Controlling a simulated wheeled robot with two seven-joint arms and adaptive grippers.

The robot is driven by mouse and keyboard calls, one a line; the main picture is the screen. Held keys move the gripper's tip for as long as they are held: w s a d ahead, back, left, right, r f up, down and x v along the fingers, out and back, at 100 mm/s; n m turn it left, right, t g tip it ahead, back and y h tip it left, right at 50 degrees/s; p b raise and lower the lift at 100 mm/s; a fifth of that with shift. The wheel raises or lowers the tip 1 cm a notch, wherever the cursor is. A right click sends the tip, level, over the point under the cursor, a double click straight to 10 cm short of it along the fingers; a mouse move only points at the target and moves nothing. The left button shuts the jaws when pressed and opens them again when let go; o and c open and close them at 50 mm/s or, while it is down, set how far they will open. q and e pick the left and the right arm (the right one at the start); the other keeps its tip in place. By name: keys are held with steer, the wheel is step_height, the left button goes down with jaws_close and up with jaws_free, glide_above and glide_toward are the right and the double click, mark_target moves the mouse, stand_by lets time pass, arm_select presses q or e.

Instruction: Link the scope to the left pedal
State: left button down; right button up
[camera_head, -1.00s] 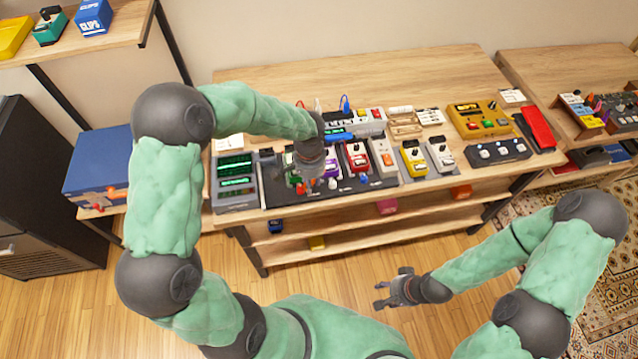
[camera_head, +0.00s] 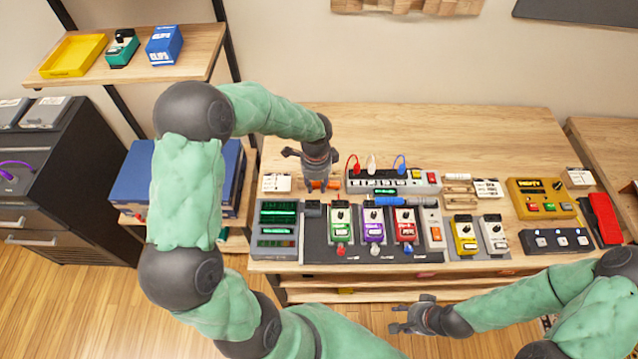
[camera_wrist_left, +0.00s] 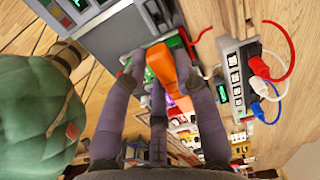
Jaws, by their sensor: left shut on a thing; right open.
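The scope (camera_head: 277,240), a grey box with green-lit screens, stands at the table's left. The left pedal (camera_head: 340,217), green, is the leftmost of three on the dark board, right of the scope. My left gripper (camera_head: 318,184) is behind them, between the scope and the power strip. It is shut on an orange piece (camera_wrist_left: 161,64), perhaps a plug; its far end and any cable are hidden. A corner of the scope shows in the left wrist view (camera_wrist_left: 75,12). My right gripper (camera_head: 398,318) is open and empty, in front of the table.
A power strip (camera_head: 385,183) with red, white and blue plugs stands behind the board. A purple pedal (camera_head: 373,224) and a red pedal (camera_head: 405,224) sit right of the green one. A blue tool-like cylinder (camera_head: 390,201) lies behind them.

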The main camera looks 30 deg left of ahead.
arm_select(q)
steer(key=shift+s+f, duration=0.1)
steer(key=shift+f, duration=0.2)
steer(key=b, duration=0.4)
glide_above(317, 205)
step_height(317, 205, down, 5)
steer(key=shift+r, duration=0.15)
steer(key=shift+f+b, duration=0.55)
steer(key=shift+f, duration=0.3)
steer(key=shift+r, duration=0.1)
steer(key=shift+f+b, duration=0.4)
steer(key=shift+f, duration=0.7)
stand_by(1.5)
steer(key=c, duration=0.9)
jaws_free()
